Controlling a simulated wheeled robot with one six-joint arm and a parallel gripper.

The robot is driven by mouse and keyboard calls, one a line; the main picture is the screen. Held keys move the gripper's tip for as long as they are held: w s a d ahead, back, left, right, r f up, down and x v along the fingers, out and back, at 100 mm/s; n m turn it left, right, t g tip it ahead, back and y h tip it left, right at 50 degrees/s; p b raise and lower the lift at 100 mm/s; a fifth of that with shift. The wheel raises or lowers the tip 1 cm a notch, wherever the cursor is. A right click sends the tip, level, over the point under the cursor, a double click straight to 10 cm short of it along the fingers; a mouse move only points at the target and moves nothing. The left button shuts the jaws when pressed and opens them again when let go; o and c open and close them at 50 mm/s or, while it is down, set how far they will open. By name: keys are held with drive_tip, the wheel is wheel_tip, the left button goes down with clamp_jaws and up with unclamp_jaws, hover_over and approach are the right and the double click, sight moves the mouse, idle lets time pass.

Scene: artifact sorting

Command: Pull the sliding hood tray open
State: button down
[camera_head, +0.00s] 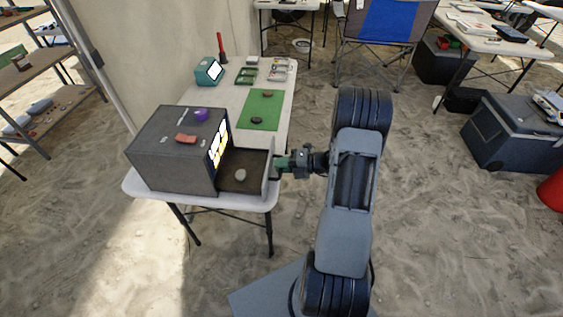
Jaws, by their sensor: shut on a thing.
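The grey box-shaped hood (170,165) stands on the near end of the white table. Its sliding tray (245,159) sticks out of the right side, with a pale stone (240,175) lying in it. My gripper (277,166) is at the outer face of the tray's front panel, shut on its handle. The handle itself is mostly hidden by the fingers. My arm reaches in from the right.
A purple item (201,114) and a reddish block (185,138) lie on top of the hood. A green mat (262,105) with dark pieces lies behind the tray. A teal device (209,72) stands farther back. Sandy floor right of the table is open.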

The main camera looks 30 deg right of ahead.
drive_tip(key=shift+a, duration=0.1)
drive_tip(key=c, duration=1.2)
unclamp_jaws()
drive_tip(key=v, duration=1.4)
